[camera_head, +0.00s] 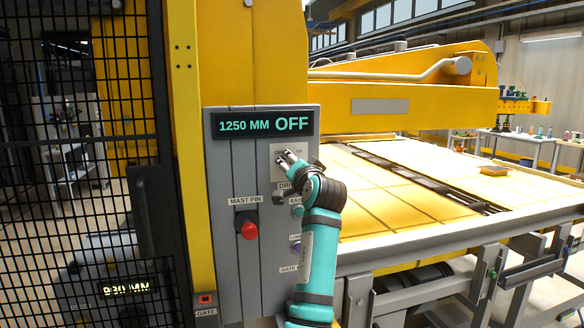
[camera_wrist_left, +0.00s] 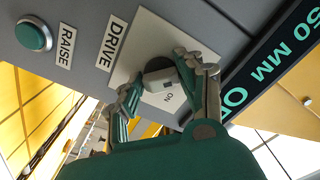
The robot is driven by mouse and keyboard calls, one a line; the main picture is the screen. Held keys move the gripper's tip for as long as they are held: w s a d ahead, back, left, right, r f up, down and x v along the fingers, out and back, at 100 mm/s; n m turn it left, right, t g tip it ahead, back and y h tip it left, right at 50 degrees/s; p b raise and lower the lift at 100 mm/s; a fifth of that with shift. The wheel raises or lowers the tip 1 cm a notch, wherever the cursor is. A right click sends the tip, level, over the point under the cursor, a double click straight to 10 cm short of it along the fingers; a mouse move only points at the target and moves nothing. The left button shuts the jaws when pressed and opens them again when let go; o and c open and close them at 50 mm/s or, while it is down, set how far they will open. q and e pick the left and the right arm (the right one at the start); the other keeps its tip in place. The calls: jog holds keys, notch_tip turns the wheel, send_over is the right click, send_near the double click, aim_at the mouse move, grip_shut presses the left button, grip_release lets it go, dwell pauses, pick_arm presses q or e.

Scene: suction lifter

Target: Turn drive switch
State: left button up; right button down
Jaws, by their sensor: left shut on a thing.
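The drive switch (camera_wrist_left: 160,76) is a pale knob on a dark round base, set in a light square plate (camera_wrist_left: 188,28) beside the DRIVE label, in the left wrist view. An ON mark is on the plate close to the knob. My left gripper (camera_wrist_left: 166,84) has one finger on each side of the knob and is shut on it. In the head view my left gripper (camera_head: 287,157) is at the plate and covers the knob. The display (camera_head: 262,124) above reads 1250 MM OFF. My right gripper is not in view.
A green RAISE button (camera_wrist_left: 34,36) is on the same grey panel. A red MAST PIN knob (camera_head: 248,229) sticks out at the left of the panel. A black mesh gate (camera_head: 82,70) is at the left, and a yellow-topped table (camera_head: 400,184) is at the right.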

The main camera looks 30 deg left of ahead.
pick_arm(q)
jog(key=shift+f, duration=0.15)
jog(key=o, duration=1.1)
jog(key=shift+d, duration=0.1)
jog(key=v, duration=1.2)
